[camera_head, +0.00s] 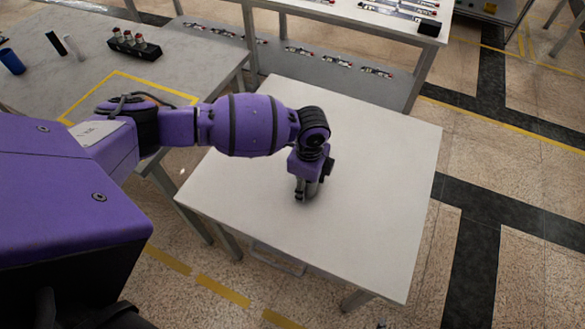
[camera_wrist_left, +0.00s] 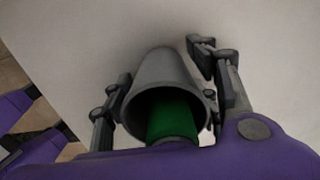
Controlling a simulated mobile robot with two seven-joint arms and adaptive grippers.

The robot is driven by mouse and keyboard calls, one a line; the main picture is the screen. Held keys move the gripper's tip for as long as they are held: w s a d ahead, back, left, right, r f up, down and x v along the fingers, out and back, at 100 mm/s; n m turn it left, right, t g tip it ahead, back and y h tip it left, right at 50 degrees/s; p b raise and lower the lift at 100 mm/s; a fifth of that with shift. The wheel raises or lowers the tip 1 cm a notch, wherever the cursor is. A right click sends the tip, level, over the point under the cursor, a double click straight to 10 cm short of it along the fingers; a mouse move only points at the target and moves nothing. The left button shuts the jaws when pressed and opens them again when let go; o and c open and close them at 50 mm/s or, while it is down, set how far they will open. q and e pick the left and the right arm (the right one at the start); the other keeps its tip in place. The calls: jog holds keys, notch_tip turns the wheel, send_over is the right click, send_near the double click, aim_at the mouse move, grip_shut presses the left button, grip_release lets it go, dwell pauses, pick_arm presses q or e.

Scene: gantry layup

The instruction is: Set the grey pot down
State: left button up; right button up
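The grey pot (camera_wrist_left: 165,75) is a round, open-topped vessel with a green thing (camera_wrist_left: 172,118) inside it. My left gripper (camera_wrist_left: 163,60) has one finger on each side of the pot and appears shut on it. In the head view the pot (camera_head: 303,190) shows partly below my left gripper (camera_head: 308,178), over the middle of the white table (camera_head: 375,200). Its base looks at or very near the tabletop; whether it touches is hard to tell. My right gripper is not in view.
The white table is otherwise bare, with free room all round. A grey table (camera_head: 190,75) at the left holds a blue cup (camera_head: 12,61), a dark rack (camera_head: 134,46) and a yellow-taped area. A shelf bench with small parts stands behind.

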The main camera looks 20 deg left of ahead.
pick_arm(q)
jog(key=shift+w+r, duration=0.1)
jog(key=shift+r, duration=0.05)
notch_tip(320, 180, up, 11)
jog(key=shift+r+p, duration=0.1)
jog(key=shift+p, duration=0.4)
jog(key=shift+r, duration=0.55)
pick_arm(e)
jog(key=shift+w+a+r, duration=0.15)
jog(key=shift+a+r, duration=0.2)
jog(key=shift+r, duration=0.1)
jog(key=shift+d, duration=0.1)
